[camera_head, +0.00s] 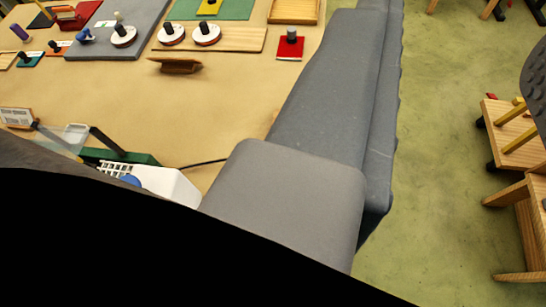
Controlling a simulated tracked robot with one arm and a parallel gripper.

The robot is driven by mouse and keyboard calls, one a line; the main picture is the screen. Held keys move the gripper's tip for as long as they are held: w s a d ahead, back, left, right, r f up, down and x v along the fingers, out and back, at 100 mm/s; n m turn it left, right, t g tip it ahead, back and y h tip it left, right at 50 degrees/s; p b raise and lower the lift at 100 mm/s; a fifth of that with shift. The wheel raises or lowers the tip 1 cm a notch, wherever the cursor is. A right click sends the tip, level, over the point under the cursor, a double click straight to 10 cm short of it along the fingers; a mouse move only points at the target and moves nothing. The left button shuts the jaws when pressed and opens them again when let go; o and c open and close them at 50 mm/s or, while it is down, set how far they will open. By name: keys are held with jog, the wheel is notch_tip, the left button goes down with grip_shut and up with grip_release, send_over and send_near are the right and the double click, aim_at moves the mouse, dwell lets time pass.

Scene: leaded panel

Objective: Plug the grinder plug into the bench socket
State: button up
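I cannot make out the grinder plug or the bench socket in this view. On the left, partly hidden by a black shape along the bottom, is a white ribbed machine (165,183) with a green part (135,156) and a clear shield (72,139); it may be the grinder. A dark cable (206,163) runs from near it to the right and passes behind a grey arm part. My gripper does not show. Large grey arm parts, likely mine, cover the middle.
The tan bench (240,95) has a bare middle. Along its far side are a grey mat (110,38), a wooden board (235,40), a red block with a dark knob (289,46) and a small brown piece (175,65). Wooden furniture (515,140) stands at right on green floor.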

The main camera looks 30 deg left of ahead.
jog(key=o, duration=0.4)
jog(key=shift+c, duration=0.2)
jog(key=w+a+f+g+p, duration=0.2)
jog(key=w+f+g+p, duration=0.1)
jog(key=w+f, duration=0.3)
jog(key=w+a+f+g+p, duration=0.2)
jog(key=w+f+g, duration=0.2)
jog(key=f, duration=0.5)
jog(key=a+f+g+p, duration=0.1)
jog(key=a+f+g, duration=0.1)
jog(key=f, duration=0.8)
jog(key=a+f+n+g+p, duration=0.1)
jog(key=a+f+g+p, duration=0.1)
jog(key=f, duration=0.9)
jog(key=a+f+n+g+p, duration=0.1)
jog(key=a+f+g+p, duration=0.1)
jog(key=f, duration=0.8)
jog(key=shift+s+a+f+g, duration=0.15)
jog(key=shift+a+g, duration=0.15)
jog(key=shift+g, duration=0.3)
jog(key=shift+s+a+f+g, duration=0.15)
jog(key=shift+a+g, duration=0.15)
jog(key=shift+g, duration=0.3)
jog(key=shift+r, duration=0.1)
jog(key=c, duration=1.1)
